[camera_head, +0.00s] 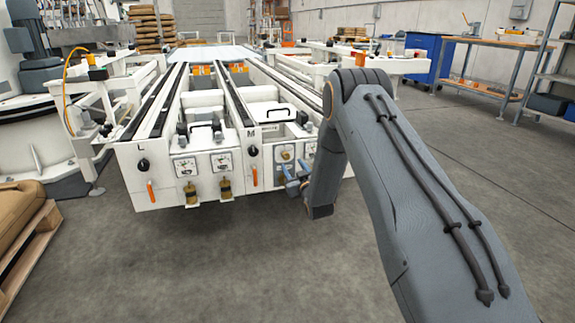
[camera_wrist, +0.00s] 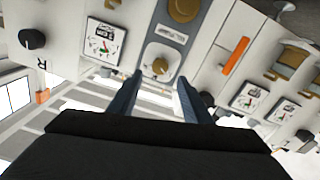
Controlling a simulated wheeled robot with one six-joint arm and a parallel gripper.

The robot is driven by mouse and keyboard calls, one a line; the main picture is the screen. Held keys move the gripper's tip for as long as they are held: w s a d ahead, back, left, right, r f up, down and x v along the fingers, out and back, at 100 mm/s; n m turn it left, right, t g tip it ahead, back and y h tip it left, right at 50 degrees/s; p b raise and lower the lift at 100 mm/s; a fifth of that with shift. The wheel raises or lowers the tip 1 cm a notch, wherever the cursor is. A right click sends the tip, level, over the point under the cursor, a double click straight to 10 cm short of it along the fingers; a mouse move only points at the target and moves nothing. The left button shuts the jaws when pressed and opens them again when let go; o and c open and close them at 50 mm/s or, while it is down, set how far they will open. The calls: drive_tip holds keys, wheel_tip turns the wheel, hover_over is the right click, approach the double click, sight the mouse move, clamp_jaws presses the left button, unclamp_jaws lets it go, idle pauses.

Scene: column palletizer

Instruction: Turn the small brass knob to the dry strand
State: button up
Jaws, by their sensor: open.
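The label is too small to read. The knob also shows in the head view (camera_head: 285,154), on the machine's front. My gripper (camera_wrist: 159,76) is open and empty. Its two blue-grey fingertips lie either side of the knob's lower edge in the wrist picture; whether they touch it, I cannot tell. In the head view my gripper (camera_head: 296,187) is at the front panel, partly hidden by my arm.
A larger brass knob (camera_wrist: 183,8) is close by on the same grey panel. An orange handle (camera_wrist: 236,55), a gauge (camera_wrist: 103,40) and a black knob (camera_wrist: 32,39) near an R mark flank it. Open floor (camera_head: 235,265) lies before the machine; a pallet (camera_head: 32,240) stands left.

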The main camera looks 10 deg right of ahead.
sight(286, 157)
drive_tip(key=w+b, duration=0.1)
drive_tip(key=w, duration=0.1)
drive_tip(key=w+b, duration=0.1)
drive_tip(key=w, duration=0.4)
drive_tip(key=shift+w+a+b, duration=0.1)
drive_tip(key=shift+a+b, duration=0.3)
drive_tip(key=c, duration=1.1)
